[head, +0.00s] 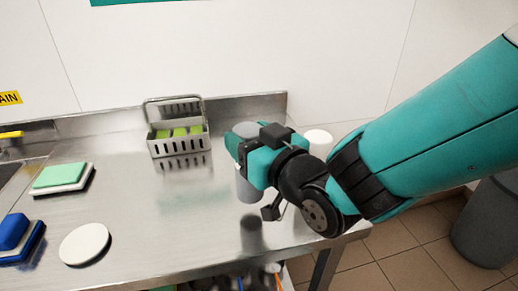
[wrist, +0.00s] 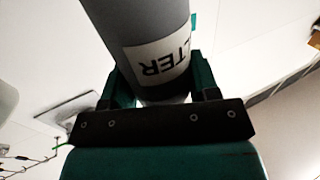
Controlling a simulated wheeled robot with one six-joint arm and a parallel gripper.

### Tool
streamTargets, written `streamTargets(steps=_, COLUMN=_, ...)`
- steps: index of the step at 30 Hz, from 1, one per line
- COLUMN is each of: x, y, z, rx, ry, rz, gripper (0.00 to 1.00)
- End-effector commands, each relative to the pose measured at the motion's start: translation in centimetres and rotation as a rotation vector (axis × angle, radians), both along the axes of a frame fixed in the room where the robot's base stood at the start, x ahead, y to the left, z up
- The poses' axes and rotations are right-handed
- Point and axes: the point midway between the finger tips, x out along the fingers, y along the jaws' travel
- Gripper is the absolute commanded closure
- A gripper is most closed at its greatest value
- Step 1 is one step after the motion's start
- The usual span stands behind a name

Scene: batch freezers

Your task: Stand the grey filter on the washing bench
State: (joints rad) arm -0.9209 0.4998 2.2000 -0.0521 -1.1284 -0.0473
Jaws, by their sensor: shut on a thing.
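The grey filter (head: 247,189) is an upright grey cylinder held in my gripper (head: 243,150). In the wrist view the filter (wrist: 138,22) fills the space between the two green fingers (wrist: 155,88), and its white label shows the letters "TER" upside down. In the head view the jaws hide part of its side, while its top and lower end show. The washing bench (head: 150,215) is a shiny steel top below it. A dark reflection lies on the steel under the filter, with a gap between them, so the filter appears to hang above the bench near its right end.
A grey basket (head: 180,146) with green things stands at the bench's back. A white round thing (head: 318,138) shows behind my gripper. Left are a green pad (head: 60,176), a blue block (head: 14,231) and a white disc (head: 84,243). The bench's middle is clear. A grey bin (head: 486,225) stands right.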

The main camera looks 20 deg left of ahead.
Motion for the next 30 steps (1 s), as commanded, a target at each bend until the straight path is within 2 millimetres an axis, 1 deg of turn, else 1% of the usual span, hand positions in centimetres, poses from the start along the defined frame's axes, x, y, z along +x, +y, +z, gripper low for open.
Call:
streamTargets(steps=2, x=0.0, y=0.0, z=-0.5, rx=0.002, ry=0.0, rz=-0.001, gripper=1.0)
streamTargets(steps=6, x=0.1, y=-0.1, z=-2.6, rx=-0.001, ry=0.002, rz=-0.002, gripper=1.0)
streamTargets(steps=9, x=0.1, y=-0.1, z=-3.8, rx=0.001, ry=0.002, rz=-0.002, gripper=1.0)
streamTargets(steps=12, x=0.1, y=-0.1, z=-4.2, rx=0.003, ry=-0.001, rz=-0.003, gripper=1.0)
streamTargets(steps=20, x=0.1, y=-0.1, z=-4.3, rx=0.002, ry=-0.002, rz=-0.002, gripper=1.0)
streamTargets(steps=21, x=0.1, y=-0.1, z=-4.4, rx=0.001, ry=0.0, rz=-0.002, gripper=0.43)
streamTargets(steps=23, x=0.1, y=-0.1, z=-4.3, rx=0.001, ry=0.0, rz=-0.002, gripper=0.29)
streamTargets(steps=24, x=0.1, y=-0.1, z=-4.3, rx=0.001, ry=0.0, rz=-0.002, gripper=0.2)
streamTargets(steps=30, x=0.1, y=-0.1, z=-4.3, rx=0.001, ry=0.0, rz=-0.002, gripper=0.19)
